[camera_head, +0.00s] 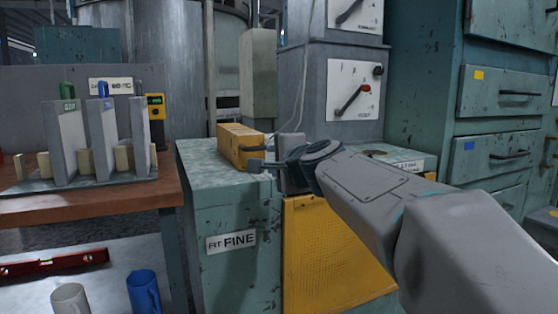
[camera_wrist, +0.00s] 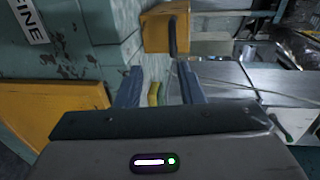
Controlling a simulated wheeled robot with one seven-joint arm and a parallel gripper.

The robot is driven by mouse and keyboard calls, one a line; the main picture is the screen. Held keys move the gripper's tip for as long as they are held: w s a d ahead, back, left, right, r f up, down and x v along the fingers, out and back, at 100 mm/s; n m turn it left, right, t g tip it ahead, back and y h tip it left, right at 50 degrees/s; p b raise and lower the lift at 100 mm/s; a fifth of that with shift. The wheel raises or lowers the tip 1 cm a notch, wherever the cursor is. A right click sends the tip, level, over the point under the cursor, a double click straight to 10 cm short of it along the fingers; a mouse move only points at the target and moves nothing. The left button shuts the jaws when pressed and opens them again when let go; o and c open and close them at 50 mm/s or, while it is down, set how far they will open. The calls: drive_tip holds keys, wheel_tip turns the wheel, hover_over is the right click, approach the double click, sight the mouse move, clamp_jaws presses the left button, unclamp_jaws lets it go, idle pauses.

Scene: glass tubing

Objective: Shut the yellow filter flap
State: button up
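The yellow filter flap (camera_head: 335,255) is a perforated yellow panel on the front of the green cabinet (camera_head: 225,275), below its top. My arm covers its upper right part. Its yellow face also shows at the lower left of the wrist view (camera_wrist: 60,115). I cannot tell whether it stands clear of its frame. My gripper (camera_head: 257,157) is over the cabinet top, above and left of the flap, close to a yellow box (camera_head: 238,142). In the wrist view the two fingers (camera_wrist: 160,82) are apart, with nothing visibly held.
The yellow box with its dark handle also shows in the wrist view (camera_wrist: 160,28). A grey switch cabinet (camera_head: 335,80) stands behind. Green drawers (camera_head: 500,95) stand at right. A brown bench (camera_head: 110,203) with a rack is at left, with mugs below.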

drive_tip(key=shift+v, duration=1.1)
drive_tip(key=s+d+r+n+g+h+p, duration=0.2)
drive_tip(key=s+p, duration=0.7)
drive_tip(key=p, duration=0.5)
drive_tip(key=s+d+r+n+g+h+p, duration=0.2)
drive_tip(key=s+d+r+n+g+p, duration=0.2)
drive_tip(key=s+p, duration=0.5)
drive_tip(key=s+d+r+n+g+h+p, duration=0.2)
drive_tip(key=s+d+n+g+p, duration=0.4)
drive_tip(key=p, duration=1.3)
drive_tip(key=shift+s+d+r+n, duration=0.45)
drive_tip(key=shift+s+r+n, duration=0.25)
drive_tip(key=shift+s, duration=1.2)
